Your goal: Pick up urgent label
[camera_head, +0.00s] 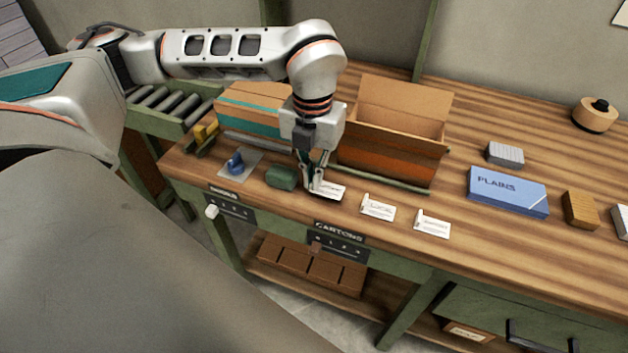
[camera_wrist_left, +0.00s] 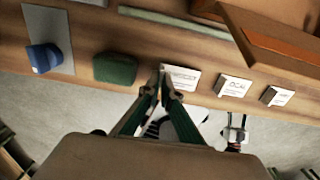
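Three white labels lie in a row along the bench's front edge. The leftmost label (camera_head: 331,190) has small print that I cannot read for certain; I take it as the urgent label, and it also shows in the left wrist view (camera_wrist_left: 182,78). The middle label (camera_head: 378,207) and the right label (camera_head: 432,223) lie apart from it. My left gripper (camera_head: 314,187) points down at the leftmost label's left end. In the left wrist view its fingertips (camera_wrist_left: 162,87) are close together around the small raised tab there. My right gripper is out of view.
A dark green block (camera_head: 281,177) stands just left of the gripper, with a blue-handled stamp (camera_head: 236,163) beyond it. An open carton (camera_head: 390,140) stands behind the labels. A blue box (camera_head: 507,191) lies to the right. The bench's front edge is close.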

